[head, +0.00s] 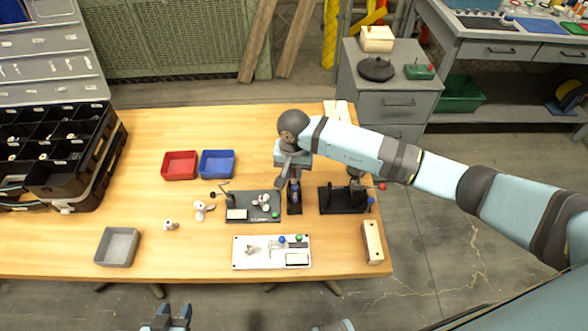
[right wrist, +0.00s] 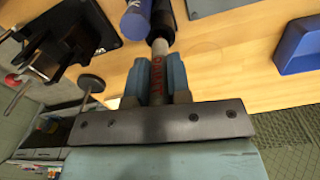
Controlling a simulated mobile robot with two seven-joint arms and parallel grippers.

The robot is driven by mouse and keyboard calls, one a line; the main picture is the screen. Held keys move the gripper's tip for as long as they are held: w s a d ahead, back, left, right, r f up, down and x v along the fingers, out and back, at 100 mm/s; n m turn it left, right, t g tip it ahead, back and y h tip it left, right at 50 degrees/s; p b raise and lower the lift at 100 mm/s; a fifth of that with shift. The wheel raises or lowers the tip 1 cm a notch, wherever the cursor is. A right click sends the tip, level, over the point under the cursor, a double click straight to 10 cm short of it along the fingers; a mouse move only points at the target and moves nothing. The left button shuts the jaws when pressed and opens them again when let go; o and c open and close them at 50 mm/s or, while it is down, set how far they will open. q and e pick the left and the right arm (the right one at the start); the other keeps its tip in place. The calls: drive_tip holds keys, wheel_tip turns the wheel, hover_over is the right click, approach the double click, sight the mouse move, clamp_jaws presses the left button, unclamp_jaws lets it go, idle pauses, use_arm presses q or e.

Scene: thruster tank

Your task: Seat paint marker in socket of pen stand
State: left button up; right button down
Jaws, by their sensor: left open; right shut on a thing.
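My right gripper (right wrist: 160,75) is shut on the paint marker (right wrist: 158,70), a slim grey barrel with red lettering between the two blue fingers. The marker's far end meets a black cylindrical part (right wrist: 163,20); I cannot tell whether this is its cap or a socket. A blue cylinder (right wrist: 136,20) is beside it. In the head view the right gripper (head: 286,182) is at a small black pen stand (head: 294,205) with something blue in it; the arm partly hides the stand, and the marker cannot be made out. My left gripper (head: 168,318) is open and empty off the table's front edge.
A dark plate with small parts (head: 240,213) lies left of the stand; a black fixture (head: 345,203) stands right. A white board (head: 270,264) lies in front. Red (head: 180,178) and blue (head: 217,176) bins sit left. The table's left middle is largely clear.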

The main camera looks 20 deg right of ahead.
sight(294, 182)
drive_tip(key=shift+f+b, duration=0.3)
drive_tip(key=shift+f, duration=0.1)
drive_tip(key=shift+f+b, duration=0.4)
drive_tip(key=shift+f+b, duration=0.25)
drive_tip(key=shift+b, duration=0.1)
idle(0.4)
drive_tip(key=shift+f+b, duration=0.5)
drive_tip(key=shift+f, duration=0.15)
drive_tip(key=shift+f+b, duration=0.15)
drive_tip(key=shift+b, duration=0.35)
drive_tip(key=c, duration=1)
unclamp_jaws()
